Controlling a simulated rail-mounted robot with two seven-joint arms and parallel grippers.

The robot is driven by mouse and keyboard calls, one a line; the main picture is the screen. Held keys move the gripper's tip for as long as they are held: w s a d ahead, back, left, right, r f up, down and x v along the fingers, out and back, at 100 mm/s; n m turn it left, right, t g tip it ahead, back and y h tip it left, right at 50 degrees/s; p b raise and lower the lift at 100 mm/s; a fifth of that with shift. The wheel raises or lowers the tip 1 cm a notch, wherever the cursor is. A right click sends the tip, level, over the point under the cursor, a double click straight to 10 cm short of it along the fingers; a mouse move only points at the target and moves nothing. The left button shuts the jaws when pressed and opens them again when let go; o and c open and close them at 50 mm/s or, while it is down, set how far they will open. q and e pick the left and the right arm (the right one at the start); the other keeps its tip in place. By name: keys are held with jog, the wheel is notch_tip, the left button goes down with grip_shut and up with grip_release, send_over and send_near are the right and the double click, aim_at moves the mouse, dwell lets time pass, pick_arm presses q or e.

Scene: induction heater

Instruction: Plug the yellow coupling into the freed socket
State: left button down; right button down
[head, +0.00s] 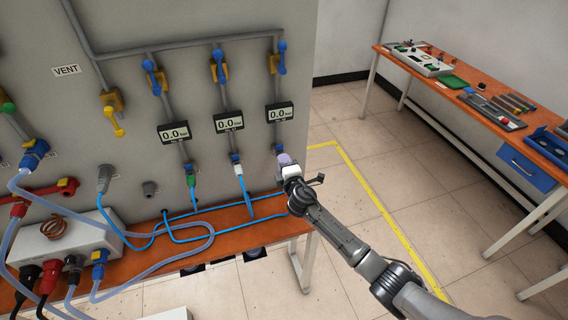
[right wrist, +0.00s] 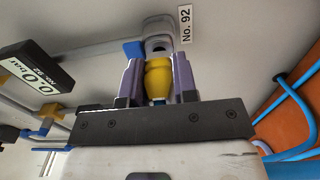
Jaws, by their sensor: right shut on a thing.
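The yellow coupling (right wrist: 157,78) stands between the two purple fingers of my right gripper (right wrist: 157,88) in the right wrist view. The fingers are shut on it from both sides. Its tip points at a grey round socket (right wrist: 158,28) with a dark opening, beside a blue part and a label "No. 92". The tip is very near the opening; I cannot tell whether they touch. In the head view my right gripper (head: 286,161) is at the panel, below the rightmost gauge, and hides the coupling. My left gripper is not in view.
Gauges reading 0.0 (head: 229,122) and blue-handled valves (head: 219,67) are on the panel. Green and white couplings (head: 237,169) with blue hoses hang to the left. An orange bench (head: 272,232) runs below. The floor to the right is open up to a workbench (head: 455,92).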

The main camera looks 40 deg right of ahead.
jog(key=shift+w+d, duration=0.2)
jog(key=shift+w, duration=0.15)
jog(key=shift+w+b, duration=0.25)
jog(key=shift+b, duration=0.1)
jog(key=c, duration=0.8)
grip_release()
jog(key=shift+s+a, duration=0.15)
jog(key=shift+s, duration=0.35)
jog(key=p+v, duration=0.1)
jog(key=v, duration=1.1)
jog(key=shift+s, duration=0.35)
jog(key=shift+a, duration=0.1)
